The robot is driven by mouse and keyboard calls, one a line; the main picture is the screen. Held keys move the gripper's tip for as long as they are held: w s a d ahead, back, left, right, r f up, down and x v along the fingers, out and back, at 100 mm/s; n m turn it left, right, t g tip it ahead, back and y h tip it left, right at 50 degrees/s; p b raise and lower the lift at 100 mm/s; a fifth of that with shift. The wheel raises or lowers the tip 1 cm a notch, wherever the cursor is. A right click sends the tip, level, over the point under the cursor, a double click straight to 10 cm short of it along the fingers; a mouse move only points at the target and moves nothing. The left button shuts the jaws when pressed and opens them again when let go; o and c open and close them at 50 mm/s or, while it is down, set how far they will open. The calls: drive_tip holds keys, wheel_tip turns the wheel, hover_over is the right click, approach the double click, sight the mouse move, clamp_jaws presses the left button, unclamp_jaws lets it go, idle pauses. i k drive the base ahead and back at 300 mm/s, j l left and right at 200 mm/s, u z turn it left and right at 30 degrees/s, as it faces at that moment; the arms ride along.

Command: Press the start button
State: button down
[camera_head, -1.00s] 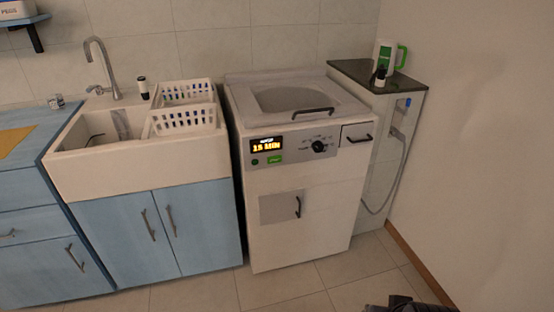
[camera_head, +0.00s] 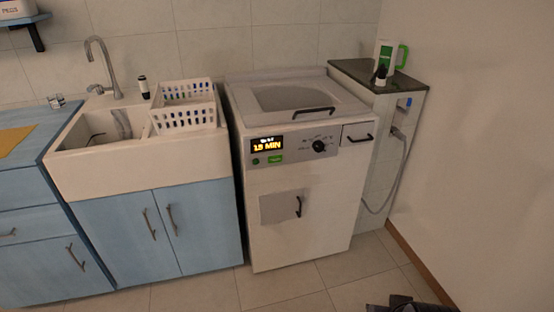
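A white washing machine (camera_head: 325,220) stands in the middle of the view with its lid down. Its grey control panel has a lit display (camera_head: 267,145) showing yellow digits and "MIN". Below the display are a small round dark green button (camera_head: 256,161) and a bright green rectangular button (camera_head: 276,159); the label on the green one is too small to read surely. A black round knob (camera_head: 319,146) is to their right. My gripper (camera_head: 400,304) shows only as a dark part at the bottom edge, well below and right of the panel. Whether it is open or shut is not visible.
A sink unit (camera_head: 150,170) with blue doors and a white basket (camera_head: 185,105) stands left of the machine. A ledge (camera_head: 362,72) with a dark top, a bottle and a green-handled jug is at the right. The tiled floor (camera_head: 290,290) in front is clear.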

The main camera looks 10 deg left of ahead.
sight(275, 158)
drive_tip(key=i+j+z, duration=0.4)
drive_tip(key=j, duration=0.2)
drive_tip(key=i+j+z, duration=0.1)
drive_tip(key=j+z, duration=0.15)
drive_tip(key=i+j+z, duration=0.2)
drive_tip(key=j, duration=0.25)
drive_tip(key=k, duration=0.05)
